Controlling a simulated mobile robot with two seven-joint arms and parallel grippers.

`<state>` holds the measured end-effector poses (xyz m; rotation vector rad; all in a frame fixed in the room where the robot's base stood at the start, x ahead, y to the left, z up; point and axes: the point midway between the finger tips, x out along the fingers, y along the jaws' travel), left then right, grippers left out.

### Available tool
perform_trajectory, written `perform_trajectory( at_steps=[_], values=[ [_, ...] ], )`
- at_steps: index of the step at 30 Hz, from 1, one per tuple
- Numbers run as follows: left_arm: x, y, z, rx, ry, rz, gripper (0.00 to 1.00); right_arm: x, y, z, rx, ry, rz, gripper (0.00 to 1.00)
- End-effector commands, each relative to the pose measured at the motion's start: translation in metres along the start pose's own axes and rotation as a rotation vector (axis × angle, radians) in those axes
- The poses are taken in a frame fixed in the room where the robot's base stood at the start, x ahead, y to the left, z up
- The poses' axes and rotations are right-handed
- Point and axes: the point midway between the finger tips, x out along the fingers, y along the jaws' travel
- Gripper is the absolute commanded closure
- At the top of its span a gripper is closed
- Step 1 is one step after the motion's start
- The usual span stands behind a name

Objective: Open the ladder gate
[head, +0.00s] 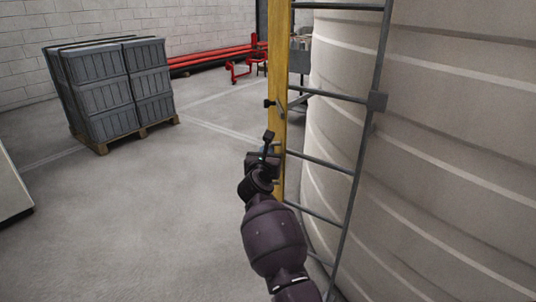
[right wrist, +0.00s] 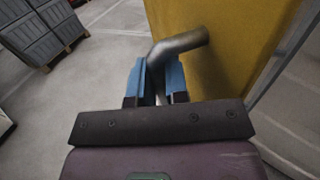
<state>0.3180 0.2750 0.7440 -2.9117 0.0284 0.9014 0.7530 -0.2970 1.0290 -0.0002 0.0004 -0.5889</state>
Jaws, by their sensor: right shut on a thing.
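The ladder gate is a yellow panel (head: 277,60) that shows as a narrow upright strip along the left side of the grey ladder (head: 366,150). In the right wrist view, its yellow face (right wrist: 228,75) fills the upper right. A bent grey metal handle (right wrist: 181,44) stands out from this face. My right gripper (head: 268,143) is at the gate's left edge, below mid-height. In the right wrist view, its blue fingers (right wrist: 157,84) are shut on the lower end of the handle. The handle's lower tip is partly hidden between the fingers. My left gripper is not in view.
A large ribbed beige tank (head: 430,150) stands close behind the ladder on the right. Grey crates (head: 105,88) are stacked on a wooden pallet (head: 140,133) at the left. Red pipes (head: 210,60) lie at the back. The floor (head: 150,220) left of the gate is clear.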

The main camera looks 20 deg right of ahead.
Motion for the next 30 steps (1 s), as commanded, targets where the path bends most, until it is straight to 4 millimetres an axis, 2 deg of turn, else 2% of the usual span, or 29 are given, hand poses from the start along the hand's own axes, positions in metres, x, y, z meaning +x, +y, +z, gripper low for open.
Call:
perform_trajectory(
  at_steps=[6,7,11,30],
  values=[
    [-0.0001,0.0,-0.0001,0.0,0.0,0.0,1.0,-0.0001,0.0005,0.0006,0.001,-0.001,0.001,1.0],
    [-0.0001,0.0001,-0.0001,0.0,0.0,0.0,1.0,-0.0001,0.0005,0.0006,0.001,-0.001,0.001,0.81],
    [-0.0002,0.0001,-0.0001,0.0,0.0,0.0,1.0,-0.0001,0.0003,0.0005,0.001,-0.001,0.001,0.62],
    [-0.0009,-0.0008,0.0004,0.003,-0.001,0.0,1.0,-0.0008,-0.0042,0.0003,0.001,-0.001,-0.008,0.62]
  ],
)
